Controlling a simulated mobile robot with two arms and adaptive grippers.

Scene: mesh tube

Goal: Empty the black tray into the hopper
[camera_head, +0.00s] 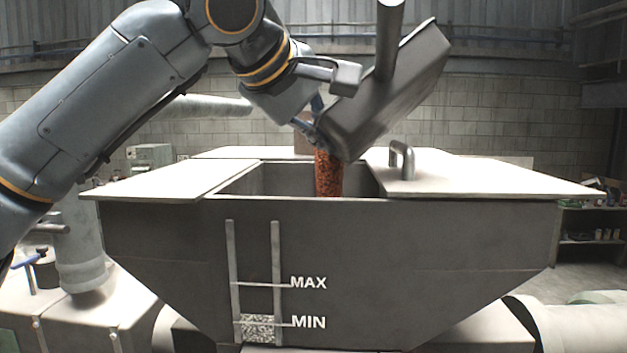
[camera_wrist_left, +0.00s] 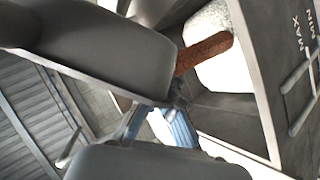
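The black tray (camera_head: 390,95) is steeply tilted above the hopper (camera_head: 330,245), its low end over the square opening. A red-brown stream (camera_head: 328,174) falls from that low end into the opening. My left gripper (camera_head: 314,130) is shut on the tray near its lower left edge. In the left wrist view the tray (camera_wrist_left: 95,45) fills the upper left, with the blue gripper fingers (camera_wrist_left: 160,122) at its edge. The tray's inside is hidden. My right gripper is not in view.
The hopper's front has a level window (camera_head: 257,328) with pale grains near the MIN mark, well below MAX. A flat lid with a metal handle (camera_head: 403,160) covers the right of the top. Another flat panel (camera_head: 150,180) lies left of the opening.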

